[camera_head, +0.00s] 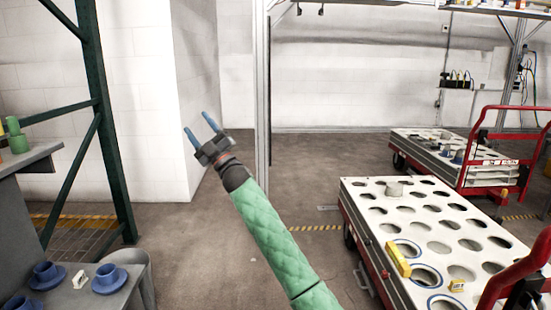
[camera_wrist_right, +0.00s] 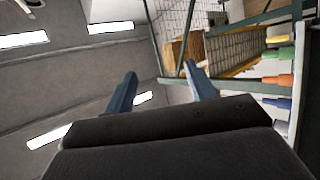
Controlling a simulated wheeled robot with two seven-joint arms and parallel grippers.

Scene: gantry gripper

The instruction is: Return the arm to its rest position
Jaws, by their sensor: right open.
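My right arm, in a green quilted sleeve, reaches up from the bottom of the head view. Its gripper (camera_head: 201,129) is raised over the open floor, left of the metal post. The two blue fingers are apart with nothing between them. In the right wrist view the gripper (camera_wrist_right: 162,90) also shows empty, with the ceiling lights and a rack beyond it. My left gripper is not in either view.
A white cart with holes (camera_head: 405,225) stands at the right, a second red-handled cart (camera_head: 440,145) behind it. A grey table (camera_head: 75,295) with blue cups and a green rack post (camera_head: 108,150) are at the left. A metal post (camera_head: 262,100) rises mid-view. Floor between is clear.

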